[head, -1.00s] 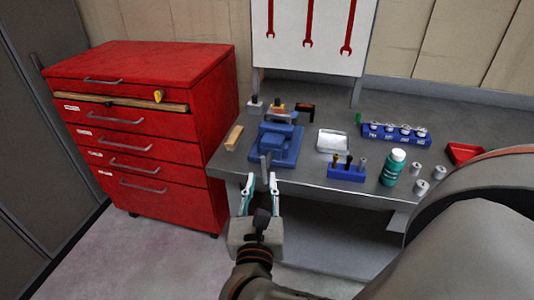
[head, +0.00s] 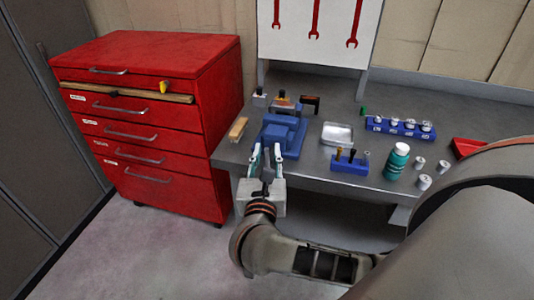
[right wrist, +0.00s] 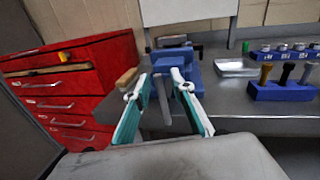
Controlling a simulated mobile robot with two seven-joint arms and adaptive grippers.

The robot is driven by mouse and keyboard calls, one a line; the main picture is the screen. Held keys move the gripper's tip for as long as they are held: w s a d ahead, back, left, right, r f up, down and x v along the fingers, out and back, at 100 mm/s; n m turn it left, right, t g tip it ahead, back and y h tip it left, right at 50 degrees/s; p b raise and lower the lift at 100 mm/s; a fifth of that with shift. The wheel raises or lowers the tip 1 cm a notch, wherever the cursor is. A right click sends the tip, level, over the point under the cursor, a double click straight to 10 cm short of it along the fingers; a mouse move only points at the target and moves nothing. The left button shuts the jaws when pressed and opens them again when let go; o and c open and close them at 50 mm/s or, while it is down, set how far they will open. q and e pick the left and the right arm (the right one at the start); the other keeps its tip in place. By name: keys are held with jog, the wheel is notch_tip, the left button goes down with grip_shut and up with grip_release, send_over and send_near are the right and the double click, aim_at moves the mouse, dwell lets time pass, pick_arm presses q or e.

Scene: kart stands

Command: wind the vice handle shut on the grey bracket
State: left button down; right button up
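A blue vice (head: 284,136) stands at the front edge of the grey workbench. In the right wrist view the vice (right wrist: 186,65) is straight ahead, and its handle, a grey bar (right wrist: 163,97), hangs at its front. My right gripper (head: 266,154) is open in front of the vice. In the right wrist view its two fingers (right wrist: 157,84) stand on either side of the handle, with a gap to each. I cannot tell how deep the bar lies between the fingertips. I cannot make out the grey bracket in the jaws. My left gripper is out of view.
A wooden block (head: 237,130) lies left of the vice. A metal tray (head: 337,134), a blue tool holder (head: 350,163) and a green bottle (head: 397,161) stand to its right.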

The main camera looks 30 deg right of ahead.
grip_shut()
jog(key=n+p, duration=0.3)
jog(key=p, duration=0.1)
jog(key=shift+w+a+f+g, duration=0.1)
jog(key=shift+w+a+g, duration=0.2)
grip_release()
jog(key=v, duration=1.2)
